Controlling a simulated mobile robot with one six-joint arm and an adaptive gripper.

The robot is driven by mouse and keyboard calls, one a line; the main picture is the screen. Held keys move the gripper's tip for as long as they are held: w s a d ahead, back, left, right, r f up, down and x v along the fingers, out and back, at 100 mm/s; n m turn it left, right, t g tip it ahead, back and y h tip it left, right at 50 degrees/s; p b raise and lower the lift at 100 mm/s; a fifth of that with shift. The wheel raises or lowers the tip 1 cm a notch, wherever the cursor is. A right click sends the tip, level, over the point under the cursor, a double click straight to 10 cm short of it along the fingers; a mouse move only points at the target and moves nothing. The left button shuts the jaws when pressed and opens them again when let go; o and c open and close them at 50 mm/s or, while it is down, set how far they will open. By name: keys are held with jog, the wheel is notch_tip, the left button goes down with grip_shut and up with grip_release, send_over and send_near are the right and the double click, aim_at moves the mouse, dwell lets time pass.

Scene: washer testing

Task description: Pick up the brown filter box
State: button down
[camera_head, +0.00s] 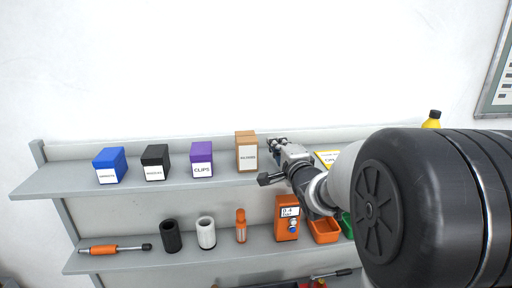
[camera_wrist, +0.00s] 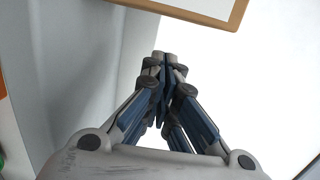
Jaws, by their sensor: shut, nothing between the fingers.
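The brown filter box (camera_head: 246,138) stands upright on the upper shelf, with a white label on its front. My gripper (camera_head: 276,142) is just to its right in the head view, and I cannot tell the exact gap. In the wrist view my gripper (camera_wrist: 165,56) has its fingertips together with nothing between them. A tan-edged white panel (camera_wrist: 232,20) shows at the top of the wrist view, ahead of the fingertips. It may be the box, but I cannot be sure.
Left of the box on the upper shelf (camera_head: 75,178) stand a purple clips box (camera_head: 201,152), a black box (camera_head: 155,155) and a blue box (camera_head: 110,160). A yellow-labelled item (camera_head: 327,157) sits right of my gripper. The lower shelf (camera_head: 130,262) holds tools, cylinders and bins.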

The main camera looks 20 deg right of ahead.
aim_at(250, 153)
jog(key=w, duration=0.3)
jog(key=shift+w+d+p, duration=0.15)
jog(key=shift+w+p, duration=0.2)
jog(key=shift+p, duration=0.05)
jog(key=shift+w+a+r, duration=0.1)
jog(key=shift+w+a, duration=0.05)
jog(key=shift+a, duration=0.15)
jog(key=s+a+p, duration=0.1)
jog(key=s+a, duration=0.1)
jog(key=shift+s+a, duration=0.15)
jog(key=shift+a, duration=0.25)
jog(key=shift+w+d, duration=0.1)
jog(key=shift+w, duration=0.1)
jog(key=s+a+b, duration=0.1)
jog(key=a, duration=0.1)
jog(key=s+a+b, duration=0.1)
jog(key=a+b, duration=0.1)
jog(key=s+a+b, duration=0.2)
jog(key=shift+s, duration=0.1)
jog(key=shift+d, duration=0.1)
